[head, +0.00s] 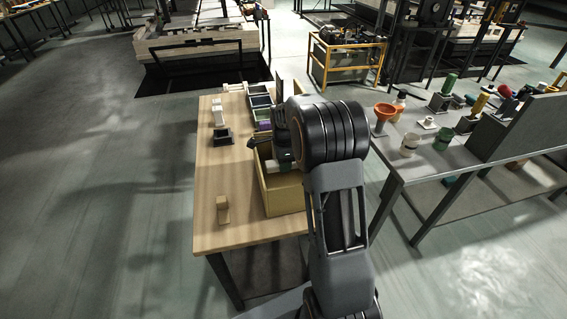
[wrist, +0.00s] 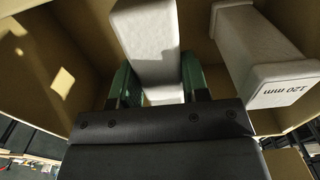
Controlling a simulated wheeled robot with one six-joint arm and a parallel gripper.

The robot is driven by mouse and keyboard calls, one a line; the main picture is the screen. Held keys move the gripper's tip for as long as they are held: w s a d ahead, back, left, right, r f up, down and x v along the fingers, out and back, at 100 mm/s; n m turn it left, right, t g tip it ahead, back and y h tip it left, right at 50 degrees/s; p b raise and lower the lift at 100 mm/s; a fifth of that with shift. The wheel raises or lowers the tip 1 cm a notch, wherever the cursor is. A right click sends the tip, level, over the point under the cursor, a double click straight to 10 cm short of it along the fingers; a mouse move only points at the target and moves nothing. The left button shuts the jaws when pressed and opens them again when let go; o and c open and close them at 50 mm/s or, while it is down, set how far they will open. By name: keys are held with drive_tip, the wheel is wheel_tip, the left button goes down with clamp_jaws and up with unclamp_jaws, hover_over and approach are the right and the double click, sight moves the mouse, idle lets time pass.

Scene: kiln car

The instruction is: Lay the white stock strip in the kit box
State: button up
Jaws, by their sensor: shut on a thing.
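The white stock strip (wrist: 147,42) is between the green fingers of my gripper (wrist: 158,84), which is shut on it. In the wrist view the strip reaches up the picture from the fingers, inside the tan walls of the kit box (wrist: 62,75). I cannot tell whether it touches the box floor. In the head view the kit box (head: 284,198) stands on the wooden table, and my gripper (head: 281,160) is low at its opening. My arm hides part of the box. A second pale block (wrist: 256,55) marked "120 mm" lies beside the held strip, to the right.
A small wooden block (head: 223,212) is on the table (head: 235,185) left of the box. A dark tray (head: 223,136), white pieces (head: 217,112) and several small bins (head: 260,100) are farther back. A grey bench with an orange funnel (head: 385,112) stands to the right.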

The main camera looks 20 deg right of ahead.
drive_tip(key=shift+f, duration=0.2)
drive_tip(key=shift+f, duration=0.1)
drive_tip(key=shift+f+b, duration=0.35)
drive_tip(key=shift+f, duration=0.2)
drive_tip(key=o, duration=0.9)
drive_tip(key=shift+r, duration=0.15)
wheel_tip(320, 180, up, 12)
drive_tip(key=p, duration=0.1)
drive_tip(key=s+a+n+t, duration=0.1)
drive_tip(key=s+a+n, duration=0.4)
drive_tip(key=s+n, duration=0.5)
drive_tip(key=s+a+n+t, duration=0.2)
drive_tip(key=s+a+n, duration=0.4)
drive_tip(key=s+n, duration=0.4)
drive_tip(key=shift+s, duration=1)
